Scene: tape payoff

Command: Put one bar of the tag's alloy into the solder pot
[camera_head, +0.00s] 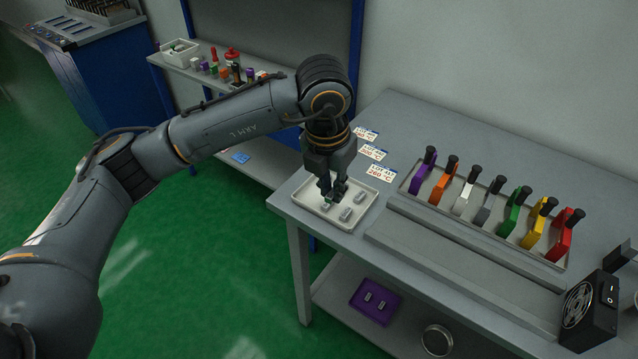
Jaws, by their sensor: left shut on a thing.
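My left gripper (331,198) reaches down over a pale tray (313,190) at the left end of the grey bench. It is shut on a small bar (327,206), partly hidden by the fingers. Whether the bar is clear of the tray I cannot tell. Two more grey bars, a nearer one (345,214) and a farther one (360,197), lie in the tray. Behind it stand three small printed tags; the nearest tag (381,173) reads 260 °C, the middle tag (373,152) and far tag (366,134) are hard to read. My right gripper is out of view.
A rack (408,184) of several coloured, black-handled tools stands on the bench behind a long grey bar. A black fan box (590,312) is at right.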

